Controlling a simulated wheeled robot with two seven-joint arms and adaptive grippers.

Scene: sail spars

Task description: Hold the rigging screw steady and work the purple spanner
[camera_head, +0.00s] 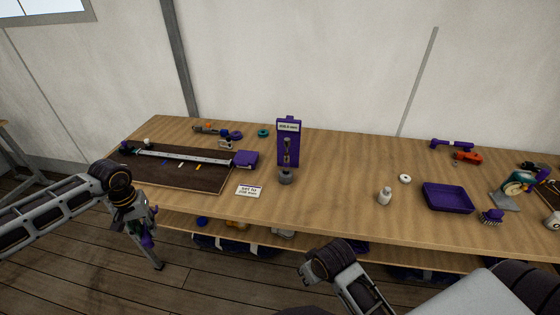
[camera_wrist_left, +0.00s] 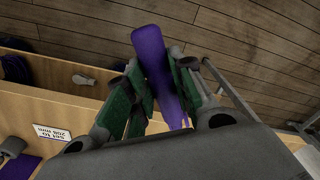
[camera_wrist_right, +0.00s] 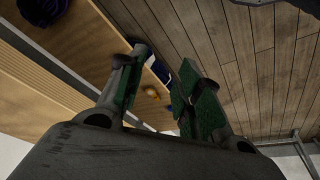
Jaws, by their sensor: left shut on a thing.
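The rigging screw (camera_head: 287,152) stands upright in a purple stand (camera_head: 296,150) with a readout at its top, at the middle of the bench. My left gripper (camera_head: 146,224) is in front of the bench's left part, away from the screw. It is shut on the purple spanner (camera_wrist_left: 154,52), whose purple length sticks out past the green finger pads; its other end is mostly hidden. My right gripper (camera_wrist_right: 165,75) is open, with nothing between its pads. It points down past the bench edge; in the head view its fingers cannot be made out.
A white "set to" card (camera_head: 249,190) lies left of the stand. A dark board with a long scale (camera_head: 178,178) lies at the left. The bench front centre is clear.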

